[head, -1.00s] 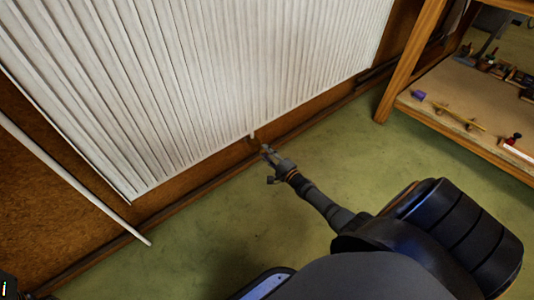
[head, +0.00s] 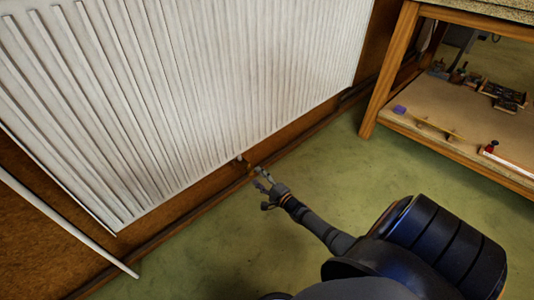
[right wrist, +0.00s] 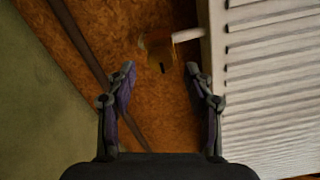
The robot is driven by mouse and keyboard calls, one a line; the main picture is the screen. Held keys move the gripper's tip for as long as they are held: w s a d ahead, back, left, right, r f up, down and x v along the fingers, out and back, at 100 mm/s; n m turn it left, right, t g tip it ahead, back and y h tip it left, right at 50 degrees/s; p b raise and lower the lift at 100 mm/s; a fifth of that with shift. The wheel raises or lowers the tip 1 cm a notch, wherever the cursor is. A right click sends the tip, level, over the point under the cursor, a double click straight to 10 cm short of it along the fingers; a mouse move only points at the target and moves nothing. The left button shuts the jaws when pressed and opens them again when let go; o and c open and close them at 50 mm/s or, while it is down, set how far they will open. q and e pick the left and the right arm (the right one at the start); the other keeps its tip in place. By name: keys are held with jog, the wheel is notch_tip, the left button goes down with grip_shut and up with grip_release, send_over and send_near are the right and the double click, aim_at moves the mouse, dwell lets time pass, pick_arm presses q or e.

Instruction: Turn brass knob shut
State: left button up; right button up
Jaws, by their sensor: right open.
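The brass knob (right wrist: 160,46) is a small yellow-brown fitting with a dark slot, at the end of a short white pipe stub (right wrist: 187,35) by the radiator's lower edge. In the head view the knob (head: 250,168) is tiny, and its detail cannot be made out. My right gripper (head: 261,178) is open and empty, just short of the knob. In the right wrist view the right gripper's fingers (right wrist: 160,70) stand apart, with the knob beyond their tips, roughly centred between them and not touched. My left gripper is not in view.
The white ribbed radiator (head: 190,80) hangs on the brown wall, close to my right gripper. A dark rail (head: 180,224) runs along the wall's foot. A wooden bench (head: 389,70) with small items on its shelf stands at right. Green floor (head: 200,265) is clear.

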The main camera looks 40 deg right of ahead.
jog(key=s, duration=0.9)
jog(key=shift+s+d, duration=0.35)
jog(key=shift+s, duration=0.05)
